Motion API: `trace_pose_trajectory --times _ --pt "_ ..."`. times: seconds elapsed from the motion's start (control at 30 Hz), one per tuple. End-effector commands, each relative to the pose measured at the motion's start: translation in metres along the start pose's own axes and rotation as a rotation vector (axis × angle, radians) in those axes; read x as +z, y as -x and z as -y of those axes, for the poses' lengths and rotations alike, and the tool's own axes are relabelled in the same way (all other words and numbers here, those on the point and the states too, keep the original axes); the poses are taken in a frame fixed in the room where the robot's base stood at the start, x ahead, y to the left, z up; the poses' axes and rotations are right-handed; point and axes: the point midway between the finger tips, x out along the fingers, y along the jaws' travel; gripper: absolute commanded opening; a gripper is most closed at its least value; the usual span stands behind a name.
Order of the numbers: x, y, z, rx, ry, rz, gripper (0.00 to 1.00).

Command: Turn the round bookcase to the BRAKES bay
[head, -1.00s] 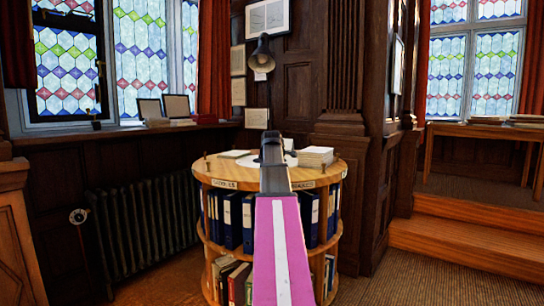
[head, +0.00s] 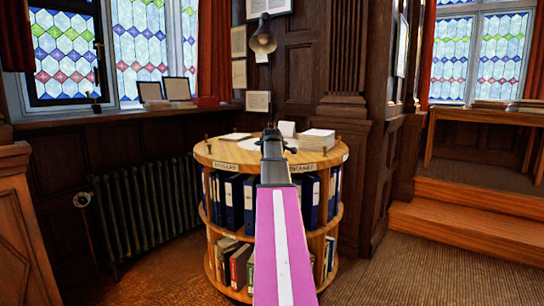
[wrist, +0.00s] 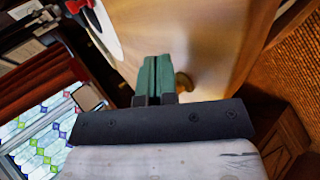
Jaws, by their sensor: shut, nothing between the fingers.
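The round bookcase (head: 215,152) stands ahead, a wooden drum with a flat round top, blue binders on its upper shelf and books below. Small label plates (head: 303,168) sit on its rim, too small to read surely; my arm covers the middle of its front. Short brass pegs stand near the rim. My gripper (head: 272,142) is over the top in the head view, its fingers hard to make out there. In the wrist view its green fingers (wrist: 158,78) are shut and empty, with a brass peg (wrist: 183,82) just beside them; touching or apart, I cannot tell.
A paper stack (head: 317,138) and a pale disc (head: 238,147) lie on the bookcase top. A wall lamp (head: 262,40) hangs behind. A radiator (head: 145,220) stands left, wooden steps (head: 470,215) right. Carpet is clear at front right.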

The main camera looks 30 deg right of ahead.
Motion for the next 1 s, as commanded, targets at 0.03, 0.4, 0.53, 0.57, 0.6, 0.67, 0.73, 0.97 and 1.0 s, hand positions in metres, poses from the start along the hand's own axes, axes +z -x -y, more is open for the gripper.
trace_pose_trajectory --times 0.03,0.4,0.53,0.57,0.6,0.67,0.73,0.97,1.0 --pt "-0.004 0.0 0.0 0.0 -0.001 0.002 0.0" --pt "-0.038 -0.001 -0.001 -0.001 -0.026 0.029 0.0" --pt "-0.039 -0.001 -0.001 0.0 -0.027 0.034 0.0" --pt "-0.039 -0.001 -0.001 0.0 -0.027 0.034 0.0" --pt "-0.039 -0.001 -0.001 0.0 -0.027 0.034 0.0" --pt "-0.039 -0.001 -0.001 0.0 -0.027 0.034 0.0" --pt "-0.039 -0.001 -0.001 0.0 -0.027 0.034 0.0" --pt "-0.038 -0.001 -0.002 0.0 -0.027 0.034 0.0" --pt "-0.037 0.0 -0.002 0.0 -0.027 0.034 0.0"
